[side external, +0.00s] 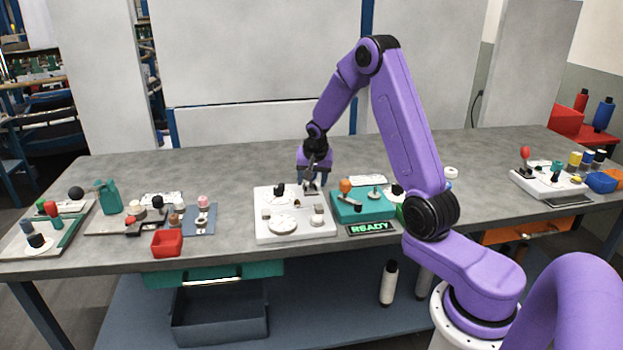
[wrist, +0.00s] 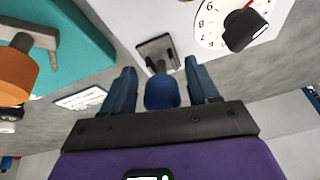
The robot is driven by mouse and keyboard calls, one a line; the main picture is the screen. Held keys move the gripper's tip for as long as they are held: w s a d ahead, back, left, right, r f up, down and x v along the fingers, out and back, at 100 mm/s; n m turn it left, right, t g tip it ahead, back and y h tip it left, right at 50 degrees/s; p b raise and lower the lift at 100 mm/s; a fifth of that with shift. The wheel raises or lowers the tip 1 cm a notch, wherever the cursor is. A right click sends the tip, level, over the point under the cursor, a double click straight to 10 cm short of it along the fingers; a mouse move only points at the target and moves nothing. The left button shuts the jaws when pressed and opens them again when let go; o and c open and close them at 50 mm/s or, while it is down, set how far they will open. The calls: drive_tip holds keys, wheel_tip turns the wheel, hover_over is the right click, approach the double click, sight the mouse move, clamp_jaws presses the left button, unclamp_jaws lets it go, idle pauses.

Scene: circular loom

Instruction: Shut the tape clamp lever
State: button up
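The lever that looks like the tape clamp lever has a round blue knob (wrist: 162,93) on a short dark stem. It rises from a small grey metal bracket (wrist: 156,52) on the white board (side external: 262,233). In the wrist view my gripper (wrist: 160,68) is open, with one finger on each side of the knob and a visible gap on both sides. In the side view my gripper (side external: 313,183) points down at the board's back right corner and hides most of the lever. The lever's exact tilt cannot be told.
A dial with a black and red knob (wrist: 245,28) is on the same board. A teal block (side external: 350,212) with an orange knob (side external: 346,186) stands close to the right. A READY display (side external: 371,228) lies in front of it. The table behind is clear.

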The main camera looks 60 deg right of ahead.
drive_tip(key=v, duration=1.7)
drive_tip(key=shift+r, duration=0.15)
drive_tip(key=shift+a, duration=0.2)
drive_tip(key=s+a+f+n+y, duration=0.1)
drive_tip(key=s+a+f+n, duration=0.1)
drive_tip(key=s+a+n, duration=0.5)
drive_tip(key=s+a+f+n+y, duration=0.15)
drive_tip(key=a+n, duration=0.25)
drive_tip(key=a, duration=0.7)
drive_tip(key=s+a+f+n+g, duration=0.1)
drive_tip(key=s+a+n, duration=0.1)
drive_tip(key=s+n, duration=0.4)
drive_tip(key=s+a+f+n+g, duration=0.2)
drive_tip(key=s+n, duration=0.4)
drive_tip(key=s, duration=0.9)
drive_tip(key=shift+s+a+f+n+y, duration=0.25)
drive_tip(key=shift+a+n+y, duration=0.1)
drive_tip(key=shift+n+y, duration=0.1)
